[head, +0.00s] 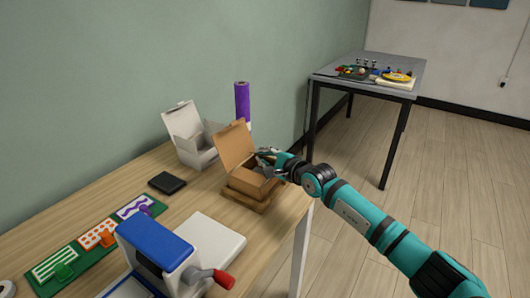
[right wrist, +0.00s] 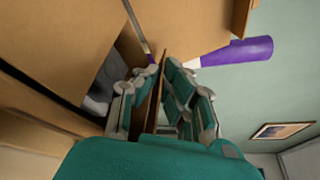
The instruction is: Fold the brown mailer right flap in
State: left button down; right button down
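The brown mailer (head: 262,186) stands on the wooden table with its lid (head: 236,146) raised at the back. My right gripper (head: 268,155) is at the mailer's right side, near its upper edge. In the right wrist view, the right flap (right wrist: 155,98) is a thin brown strip standing between the two fingers of my right gripper (right wrist: 160,68). The fingertips appear to press on it from both sides. Something grey (right wrist: 100,90) shows inside the mailer. My fingers hide most of the flap in the head view. My left gripper is not in view.
A white open box (head: 196,148) and a purple roll (head: 242,102) stand behind the mailer. A black block (head: 167,183), a green board (head: 62,265) and a blue-and-white device with red handle (head: 160,250) lie to the left. The table's right edge is close to the mailer.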

jog(key=shift+f, duration=0.1)
jog(key=c, duration=1.5)
grip_release()
jog(key=shift+c, duration=0.2)
jog(key=shift+s, duration=0.15)
jog(key=v, duration=1.1)
jog(key=shift+s+d, duration=0.2)
jog(key=shift+s, duration=0.15)
